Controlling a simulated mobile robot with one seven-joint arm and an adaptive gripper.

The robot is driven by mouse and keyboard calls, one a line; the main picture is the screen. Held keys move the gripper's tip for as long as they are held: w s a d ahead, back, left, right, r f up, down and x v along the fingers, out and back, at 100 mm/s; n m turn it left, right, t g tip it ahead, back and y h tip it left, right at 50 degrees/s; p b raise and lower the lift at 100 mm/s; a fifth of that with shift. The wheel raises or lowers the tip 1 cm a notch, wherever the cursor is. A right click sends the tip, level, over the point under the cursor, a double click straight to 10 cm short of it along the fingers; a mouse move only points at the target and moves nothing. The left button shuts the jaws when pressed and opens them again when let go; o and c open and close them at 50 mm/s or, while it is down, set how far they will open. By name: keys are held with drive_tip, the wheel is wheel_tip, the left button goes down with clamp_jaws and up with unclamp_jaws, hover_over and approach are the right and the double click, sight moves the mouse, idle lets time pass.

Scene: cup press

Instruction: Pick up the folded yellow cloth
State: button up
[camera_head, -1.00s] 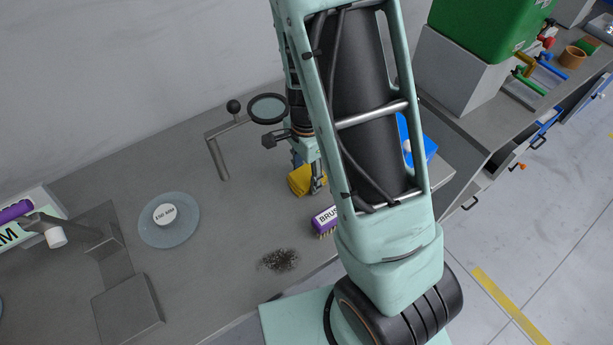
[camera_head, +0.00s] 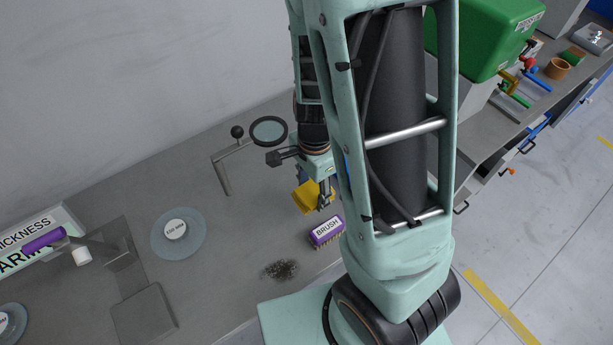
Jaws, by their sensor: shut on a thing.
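The folded yellow cloth (camera_head: 308,198) is a small yellow block-like bundle right of the middle of the grey bench. My gripper (camera_head: 324,203) is at its right side, pointing down, shut on the cloth. The cloth looks slightly tilted. I cannot tell how far it is above the bench. Part of the cloth and one finger are hidden behind the gripper.
A purple brush (camera_head: 326,231) lies just in front of the cloth, with a dark pile of bits (camera_head: 281,270) to its left. A magnifier on a stand (camera_head: 269,131) rises behind. A round disc (camera_head: 178,234) lies left. The bench between is clear.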

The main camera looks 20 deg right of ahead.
sight(314, 204)
drive_tip(key=shift+s+r, duration=0.2)
drive_tip(key=shift+s, duration=0.4)
drive_tip(key=shift+s+r, duration=0.15)
drive_tip(key=shift+s, duration=0.45)
drive_tip(key=shift+s+a+f+b, duration=0.15)
drive_tip(key=shift+s+b, duration=0.1)
drive_tip(key=shift+b, duration=0.55)
drive_tip(key=b, duration=0.2)
drive_tip(key=shift+s+a+b, duration=0.15)
drive_tip(key=shift+a+b, duration=0.1)
drive_tip(key=shift+b, duration=0.1)
drive_tip(key=s+b, duration=0.1)
drive_tip(key=b, duration=0.1)
drive_tip(key=s+d+r+b, duration=0.1)
drive_tip(key=b, duration=0.1)
drive_tip(key=shift+s+r, duration=0.15)
drive_tip(key=shift+r, duration=0.1)
drive_tip(key=shift+s+r+b, duration=0.2)
drive_tip(key=shift+s+r, duration=0.05)
drive_tip(key=shift+s, duration=0.2)
drive_tip(key=shift+s+r+b, duration=0.2)
drive_tip(key=shift+s, duration=0.25)
